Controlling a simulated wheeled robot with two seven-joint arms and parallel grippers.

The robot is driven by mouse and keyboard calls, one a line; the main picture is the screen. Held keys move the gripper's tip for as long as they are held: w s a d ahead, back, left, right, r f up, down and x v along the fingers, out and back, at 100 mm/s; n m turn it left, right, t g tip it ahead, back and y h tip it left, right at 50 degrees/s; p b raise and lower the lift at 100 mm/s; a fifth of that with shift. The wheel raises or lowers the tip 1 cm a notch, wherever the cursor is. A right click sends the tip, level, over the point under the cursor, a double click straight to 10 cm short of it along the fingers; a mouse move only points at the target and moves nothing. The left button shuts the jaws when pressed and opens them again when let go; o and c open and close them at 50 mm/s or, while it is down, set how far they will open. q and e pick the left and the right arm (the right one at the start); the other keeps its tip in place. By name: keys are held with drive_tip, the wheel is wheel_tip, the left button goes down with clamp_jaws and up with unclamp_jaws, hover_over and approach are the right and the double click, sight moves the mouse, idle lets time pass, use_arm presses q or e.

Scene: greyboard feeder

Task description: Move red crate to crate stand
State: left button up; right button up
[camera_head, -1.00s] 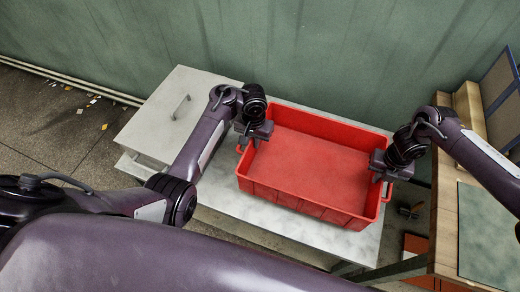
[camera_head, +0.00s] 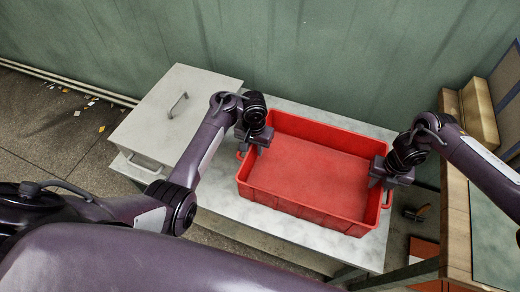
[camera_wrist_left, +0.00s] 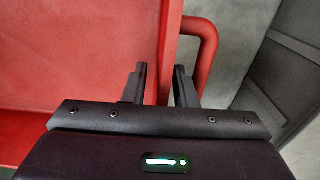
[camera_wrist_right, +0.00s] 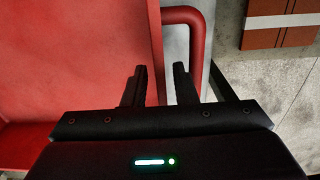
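The red crate (camera_head: 310,172) sits empty and upright on a pale table (camera_head: 275,216) in the head view. My left gripper (camera_head: 255,148) is at the crate's left end. In the left wrist view its fingers (camera_wrist_left: 160,88) stand apart on either side of the crate's end wall (camera_wrist_left: 170,50), beside the handle (camera_wrist_left: 206,45). My right gripper (camera_head: 384,182) is at the right end. Its fingers (camera_wrist_right: 160,88) also stand apart, with the wall (camera_wrist_right: 153,50) between them, closer to the inner finger. The handle (camera_wrist_right: 185,14) lies just beyond. No crate stand is clearly identifiable.
A pale cabinet (camera_head: 165,110) with handles stands left of the crate. A green wall (camera_head: 330,60) is close behind. A wooden bench (camera_head: 456,220) stands on the right, with a reddish-brown box (camera_head: 424,247) low beside it. Floor shows at the left.

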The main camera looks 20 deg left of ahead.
use_arm(q)
drive_tip(key=shift+d+r, duration=0.1)
drive_tip(key=shift+r, duration=0.15)
wheel_tip(320, 180, up, 7)
drive_tip(key=shift+f, duration=0.1)
use_arm(e)
drive_tip(key=shift+r, duration=0.1)
wheel_tip(320, 180, up, 10)
drive_tip(key=shift+w+r, duration=0.1)
drive_tip(key=shift+r, duration=0.8)
